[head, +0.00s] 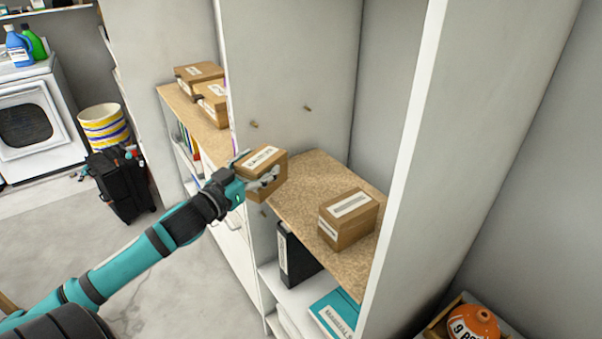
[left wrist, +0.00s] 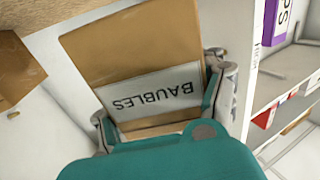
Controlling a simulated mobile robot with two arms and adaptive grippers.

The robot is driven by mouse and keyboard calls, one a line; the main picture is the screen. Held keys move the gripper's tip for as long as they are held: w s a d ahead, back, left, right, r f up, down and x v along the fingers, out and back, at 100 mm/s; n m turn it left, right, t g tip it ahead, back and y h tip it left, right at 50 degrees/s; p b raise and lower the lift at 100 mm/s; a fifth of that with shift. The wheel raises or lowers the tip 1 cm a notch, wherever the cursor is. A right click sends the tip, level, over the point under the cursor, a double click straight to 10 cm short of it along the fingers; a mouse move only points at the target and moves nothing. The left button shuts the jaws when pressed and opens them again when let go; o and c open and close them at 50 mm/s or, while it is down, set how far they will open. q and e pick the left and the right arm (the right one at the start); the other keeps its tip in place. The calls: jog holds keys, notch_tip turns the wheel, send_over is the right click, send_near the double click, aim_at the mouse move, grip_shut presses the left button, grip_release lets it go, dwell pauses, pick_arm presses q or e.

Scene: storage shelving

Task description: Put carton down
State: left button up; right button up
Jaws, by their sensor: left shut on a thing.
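A brown carton (head: 264,170) with a white label is held by my left gripper (head: 246,178), at the left edge of a shelf. In the left wrist view the carton (left wrist: 125,52) fills the middle, its label reading BAUBLES, with the left gripper's fingers (left wrist: 165,110) on both sides of it. The cork-topped shelf board (head: 306,188) lies just right of the held carton in the head view. I cannot tell whether the carton touches the board. My right gripper is not in view.
Another labelled carton (head: 348,218) stands on the same board, with bare board to its left and behind it. A white upright panel (head: 400,150) bounds the right side. A black binder (head: 296,257) and a teal box (head: 336,312) sit on the shelf below. More cartons (head: 199,75) stand on the neighbouring unit.

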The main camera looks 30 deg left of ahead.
pick_arm(q)
jog(key=w+d, duration=0.1)
jog(key=w, duration=0.1)
jog(key=w+d+p, duration=0.1)
jog(key=w+d, duration=0.1)
jog(key=w, duration=0.1)
jog(key=w+d+f+p, duration=0.1)
jog(key=w+d, duration=0.1)
jog(key=w, duration=0.1)
jog(key=shift+w, duration=0.2)
notch_tip(320, 180, down, 2)
jog(key=shift+f+p, duration=0.15)
jog(key=shift+p, duration=0.15)
jog(key=shift+s+f, duration=0.1)
jog(key=shift+f, duration=0.4)
jog(key=o, duration=1.4)
jog(key=shift+o, duration=0.7)
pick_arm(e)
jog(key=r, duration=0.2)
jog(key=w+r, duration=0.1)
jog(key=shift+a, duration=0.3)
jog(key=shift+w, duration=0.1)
pick_arm(q)
jog(key=shift+f, duration=0.1)
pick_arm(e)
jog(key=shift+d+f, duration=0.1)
